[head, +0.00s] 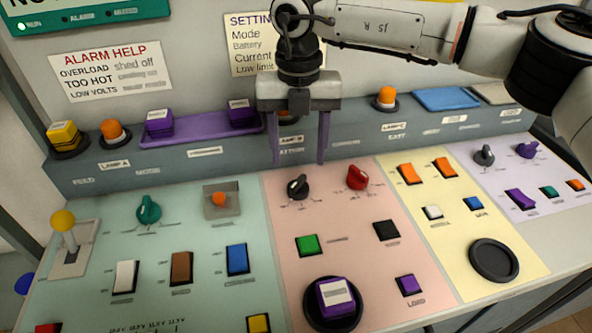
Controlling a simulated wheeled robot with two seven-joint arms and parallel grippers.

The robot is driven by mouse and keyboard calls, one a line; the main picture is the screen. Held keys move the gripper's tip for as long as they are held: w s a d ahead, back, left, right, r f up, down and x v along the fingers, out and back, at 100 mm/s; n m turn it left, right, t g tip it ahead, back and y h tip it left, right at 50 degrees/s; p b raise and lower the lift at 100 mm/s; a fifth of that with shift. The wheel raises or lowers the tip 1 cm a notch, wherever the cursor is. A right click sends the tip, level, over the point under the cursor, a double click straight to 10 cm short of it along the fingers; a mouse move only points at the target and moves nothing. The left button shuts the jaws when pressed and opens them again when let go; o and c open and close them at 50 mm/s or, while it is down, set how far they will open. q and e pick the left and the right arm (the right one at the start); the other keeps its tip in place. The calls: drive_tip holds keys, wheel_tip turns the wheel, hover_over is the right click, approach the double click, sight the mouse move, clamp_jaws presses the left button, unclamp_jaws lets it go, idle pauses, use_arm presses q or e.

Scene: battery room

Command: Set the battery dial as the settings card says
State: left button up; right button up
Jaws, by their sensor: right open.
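The settings card (245,45) is on the back wall, with my right arm covering its right part. Its lines "Mode", "Battery", "Current" and "Low limit" show, but the values are hidden or too small. The pink panel (345,255) carries a black dial (298,187) and a red dial (357,177); a partly hidden label above it seems to read "BATTERY". My right gripper (298,160) is open, fingers pointing down, and appears just above and behind the black dial, apart from it. My left gripper is not in view.
The green panel at left holds a teal dial (148,209), a yellow-knobbed lever (65,222) and several switches. A purple block (336,297) stands on a black round pad at the front. A purple tray (200,132) lies on the ledge.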

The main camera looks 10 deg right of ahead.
sight(298, 180)
wheel_tip(298, 180, down, 6)
drive_tip(key=shift+f+p, duration=0.1)
drive_tip(key=shift+p, duration=0.3)
drive_tip(key=shift+f, duration=0.7)
drive_tip(key=c, duration=1)
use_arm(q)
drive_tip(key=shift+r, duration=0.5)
use_arm(e)
drive_tip(key=shift+c, duration=0.2)
